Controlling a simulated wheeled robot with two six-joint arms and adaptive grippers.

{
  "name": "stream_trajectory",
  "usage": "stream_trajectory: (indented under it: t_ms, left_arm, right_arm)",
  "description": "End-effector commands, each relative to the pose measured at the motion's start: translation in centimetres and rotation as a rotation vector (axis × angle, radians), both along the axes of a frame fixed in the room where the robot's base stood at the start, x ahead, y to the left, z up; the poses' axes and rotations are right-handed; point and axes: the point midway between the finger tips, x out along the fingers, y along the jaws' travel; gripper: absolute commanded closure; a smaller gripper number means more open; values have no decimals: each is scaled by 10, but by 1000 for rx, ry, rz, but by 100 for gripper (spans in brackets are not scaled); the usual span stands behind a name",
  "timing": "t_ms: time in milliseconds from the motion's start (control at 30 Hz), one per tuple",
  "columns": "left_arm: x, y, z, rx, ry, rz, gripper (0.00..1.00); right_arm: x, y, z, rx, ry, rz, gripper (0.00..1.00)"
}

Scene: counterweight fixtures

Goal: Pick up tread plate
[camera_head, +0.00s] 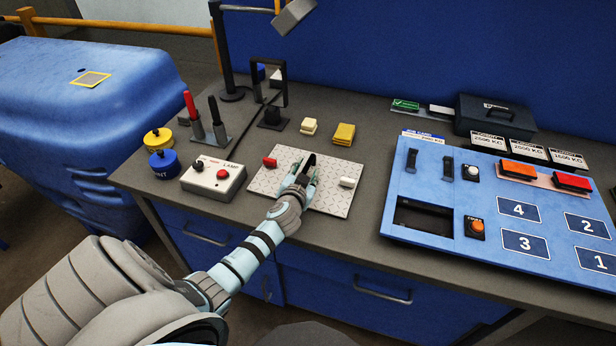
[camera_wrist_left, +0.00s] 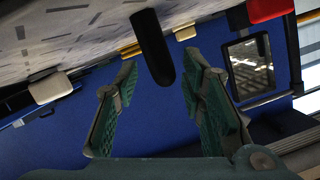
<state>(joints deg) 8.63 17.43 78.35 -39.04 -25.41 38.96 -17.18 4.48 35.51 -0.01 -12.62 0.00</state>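The tread plate (camera_head: 266,182), a light grey plate with a raised tread pattern, lies flat on the grey bench. It has a red knob (camera_head: 270,162) at its left, a white knob (camera_head: 347,182) at its right and a dark handle (camera_head: 309,160) in the middle. My left gripper (camera_head: 303,176) is over the plate at the handle, partly covering it. In the left wrist view its green fingers (camera_wrist_left: 160,75) are spread, with the black handle (camera_wrist_left: 152,48) between their tips; no contact is clear. The plate (camera_wrist_left: 75,35) fills the upper left there. My right gripper is not in view.
A lamp box (camera_head: 213,178) stands left of the plate, with blue and yellow round weights behind it. Yellow blocks (camera_head: 344,134) and a black frame stand behind the plate. A blue numbered panel (camera_head: 400,190) lies to the right, with bare bench between.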

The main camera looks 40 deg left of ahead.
Motion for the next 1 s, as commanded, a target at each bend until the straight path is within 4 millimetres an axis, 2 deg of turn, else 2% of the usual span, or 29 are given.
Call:
stream_trajectory:
  t_ms: [100,167,367,467,600,1000]
  left_arm:
    - [20,11,-6,0,-1,1,63]
    - [26,14,-8,-1,0,2,63]
    - [27,15,-7,0,0,0,63]
    - [27,15,-7,0,0,0,76]
    - [27,15,-7,0,1,0,99]
    - [28,14,-6,0,-2,-2,100]
  right_arm:
    - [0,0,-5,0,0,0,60]
    - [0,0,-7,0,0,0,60]
    - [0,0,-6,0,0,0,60]
    - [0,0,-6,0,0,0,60]
    - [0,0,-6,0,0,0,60]
    - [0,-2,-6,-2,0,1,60]
